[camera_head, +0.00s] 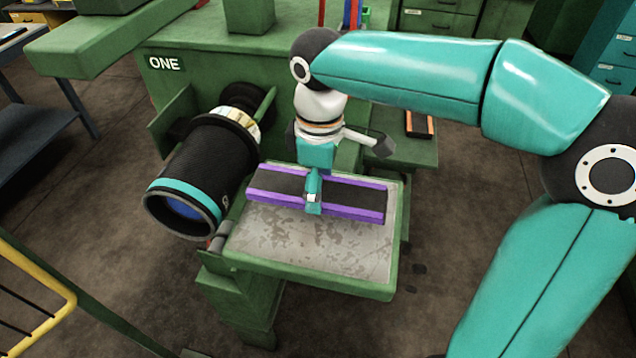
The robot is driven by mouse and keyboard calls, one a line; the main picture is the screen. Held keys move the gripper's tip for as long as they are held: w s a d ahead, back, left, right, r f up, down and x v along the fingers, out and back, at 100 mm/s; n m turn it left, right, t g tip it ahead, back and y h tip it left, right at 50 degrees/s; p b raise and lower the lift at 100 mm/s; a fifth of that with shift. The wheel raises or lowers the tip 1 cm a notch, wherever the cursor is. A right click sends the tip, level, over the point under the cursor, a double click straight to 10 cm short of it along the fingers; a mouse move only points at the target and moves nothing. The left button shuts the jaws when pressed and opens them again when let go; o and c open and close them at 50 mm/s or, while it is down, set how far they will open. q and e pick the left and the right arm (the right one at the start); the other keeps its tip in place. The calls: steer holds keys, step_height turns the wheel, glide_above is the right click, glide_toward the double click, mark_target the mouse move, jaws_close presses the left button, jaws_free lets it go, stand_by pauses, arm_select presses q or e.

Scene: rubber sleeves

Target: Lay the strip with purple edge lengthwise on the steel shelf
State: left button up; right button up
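The strip with purple edge (350,194) is a flat dark band with a purple border along both long sides. It runs left to right over the back part of the steel shelf (300,245), a grey worn plate with a green rim. My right gripper (314,196) points down at the strip's middle, with a teal finger across its front edge. It appears shut on the strip; the far finger is hidden. I cannot tell whether the strip touches the plate. Its left end reaches the shelf's left edge. My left gripper is out of view.
A black cylinder with a teal band and blue inside (185,175) stands close left of the shelf. The green machine marked ONE (215,75) is behind. A dark strip with orange edges (420,124) lies on a green ledge at the right. The shelf's front half is bare.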

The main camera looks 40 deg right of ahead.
steer(key=shift+f, duration=0.1)
steer(key=shift+f+b, duration=1.75)
steer(key=shift+f, duration=0.45)
steer(key=shift+s, duration=0.1)
steer(key=o, duration=1.2)
step_height(320, 180, up, 12)
steer(key=shift+f, duration=0.1)
